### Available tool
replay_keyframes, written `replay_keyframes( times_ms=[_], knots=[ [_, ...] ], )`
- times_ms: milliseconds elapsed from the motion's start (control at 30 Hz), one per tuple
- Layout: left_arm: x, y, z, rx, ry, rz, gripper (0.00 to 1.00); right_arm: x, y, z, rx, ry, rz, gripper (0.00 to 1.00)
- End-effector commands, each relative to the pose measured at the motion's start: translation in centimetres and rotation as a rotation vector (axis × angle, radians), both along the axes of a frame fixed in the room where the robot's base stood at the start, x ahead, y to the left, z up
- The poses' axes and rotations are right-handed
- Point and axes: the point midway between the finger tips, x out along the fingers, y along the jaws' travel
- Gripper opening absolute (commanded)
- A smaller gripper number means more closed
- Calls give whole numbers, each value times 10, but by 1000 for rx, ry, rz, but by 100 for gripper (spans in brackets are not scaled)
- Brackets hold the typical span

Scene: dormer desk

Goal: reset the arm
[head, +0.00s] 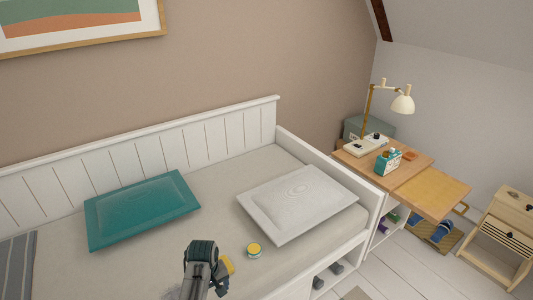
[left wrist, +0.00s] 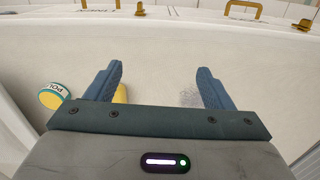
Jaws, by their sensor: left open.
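My left gripper (head: 200,262) shows at the bottom middle of the head view, above the bed. In the left wrist view its two blue fingers (left wrist: 158,84) are wide apart with nothing between them. A yellow object (head: 228,265) lies on the bed beside the gripper, partly hidden by it; in the left wrist view it shows behind the left finger (left wrist: 121,94). A round tin with a yellow lid (head: 254,250) stands apart to the right; it also shows at the left of the left wrist view (left wrist: 52,96). My right gripper is not in view.
The white bed (head: 225,215) carries a teal cushion (head: 143,209) and a white cushion (head: 297,203). A grey speckled patch (left wrist: 190,97) lies on its surface. A wooden desk (head: 430,188) with a lamp (head: 402,103) and a small wooden cabinet (head: 500,240) stand right.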

Motion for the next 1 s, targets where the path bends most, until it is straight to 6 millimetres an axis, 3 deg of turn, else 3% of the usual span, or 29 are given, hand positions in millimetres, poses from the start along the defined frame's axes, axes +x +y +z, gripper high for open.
replay_keyframes(
  times_ms=[267,467,567,700,800,1000],
  knots=[
    [-32,15,-70,12,-8,-80,75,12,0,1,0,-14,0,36],
    [-78,32,-140,22,-17,-168,75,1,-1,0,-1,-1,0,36],
    [-119,46,-187,32,-25,-231,75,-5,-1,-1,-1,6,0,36],
    [-199,71,-256,48,-39,-337,75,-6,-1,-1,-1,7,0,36],
    [-262,90,-295,62,-49,-410,75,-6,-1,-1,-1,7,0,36],
    [-369,124,-338,92,-71,-529,75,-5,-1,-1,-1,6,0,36]
  ],
)
